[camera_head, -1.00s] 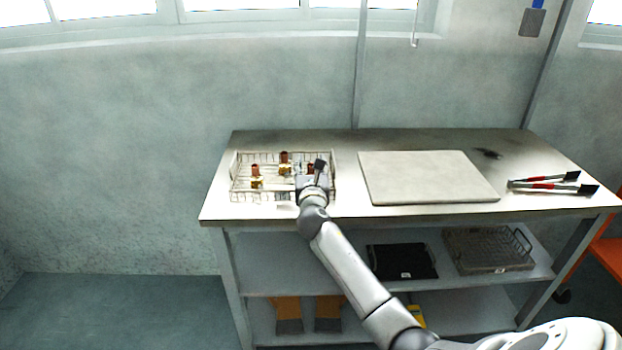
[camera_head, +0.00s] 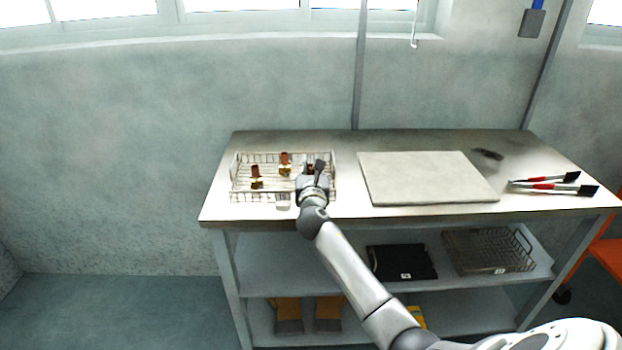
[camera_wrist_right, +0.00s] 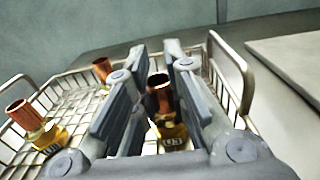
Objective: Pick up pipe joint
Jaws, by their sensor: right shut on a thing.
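Several pipe joints with copper tubes and brass bodies stand in a wire basket (camera_head: 233,188) at the left of the table. One pipe joint (camera_head: 256,178) is at the basket's left and another (camera_head: 285,165) is near its back; they also show in the right wrist view (camera_wrist_right: 40,127). My right gripper (camera_head: 313,168) is inside the basket's right part. In the wrist view, its fingers (camera_wrist_right: 155,95) are shut on a third pipe joint (camera_wrist_right: 168,130), which stands upright between them. In the head view my gripper mostly hides this joint. My left gripper is not in view.
A pale flat board (camera_head: 425,180) lies right of the basket. Red-handled brushes (camera_head: 550,183) lie at the table's right end. The lower shelves hold a black tray (camera_head: 402,262), a second wire basket (camera_head: 490,250) and gloves (camera_head: 305,312).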

